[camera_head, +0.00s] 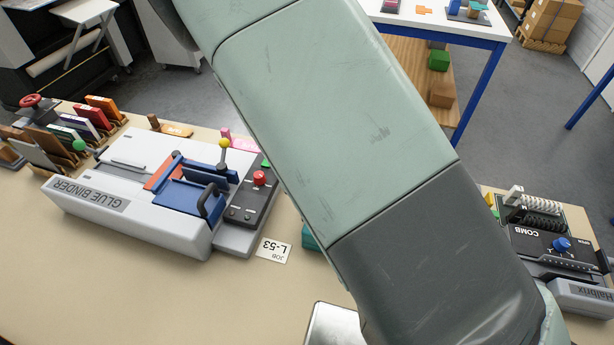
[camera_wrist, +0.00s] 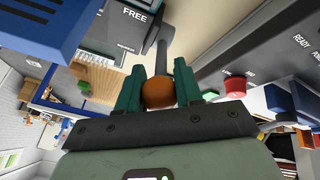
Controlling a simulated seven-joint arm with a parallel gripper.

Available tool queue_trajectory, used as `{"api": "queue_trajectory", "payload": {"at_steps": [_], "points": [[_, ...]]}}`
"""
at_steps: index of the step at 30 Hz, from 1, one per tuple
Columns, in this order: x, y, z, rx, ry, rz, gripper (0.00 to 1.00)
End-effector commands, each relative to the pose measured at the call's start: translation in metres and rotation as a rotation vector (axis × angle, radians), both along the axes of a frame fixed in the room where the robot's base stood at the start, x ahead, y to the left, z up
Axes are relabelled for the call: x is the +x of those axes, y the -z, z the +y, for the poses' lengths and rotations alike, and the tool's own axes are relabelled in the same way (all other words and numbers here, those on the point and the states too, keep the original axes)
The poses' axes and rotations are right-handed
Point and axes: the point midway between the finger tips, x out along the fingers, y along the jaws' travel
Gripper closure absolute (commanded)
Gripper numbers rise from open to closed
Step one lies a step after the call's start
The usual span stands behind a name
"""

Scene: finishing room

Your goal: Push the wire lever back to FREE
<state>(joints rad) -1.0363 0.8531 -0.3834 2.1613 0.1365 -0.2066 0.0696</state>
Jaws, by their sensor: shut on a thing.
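In the wrist view my gripper (camera_wrist: 158,92), with teal fingers, is shut on the orange ball knob (camera_wrist: 158,94) of the wire lever. The lever's grey rod (camera_wrist: 161,58) runs from the knob up to a dark pivot piece. A dark plate with the white word FREE (camera_wrist: 135,13) lies beside the pivot, to the left of the rod. The lever's exact angle to that label is hard to tell. In the head view my large arm covers the middle, and my gripper and the lever do not show.
In the wrist view a red button (camera_wrist: 235,86) and a green one (camera_wrist: 211,96) sit on a grey panel at right. In the head view the glue binder (camera_head: 130,190) stands left and the comb binder (camera_head: 545,240) right. The front-left table (camera_head: 130,290) is clear.

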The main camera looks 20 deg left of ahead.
Motion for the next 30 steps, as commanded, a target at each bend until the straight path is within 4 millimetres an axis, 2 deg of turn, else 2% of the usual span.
{"api": "queue_trajectory", "payload": {"at_steps": [7, 30], "points": [[-0.0098, 0.0041, 0.0013, -0.005, -0.007, 0.01, 1.0], [-0.0116, 0.0058, 0.0028, -0.004, -0.011, 0.011, 1.0]]}}
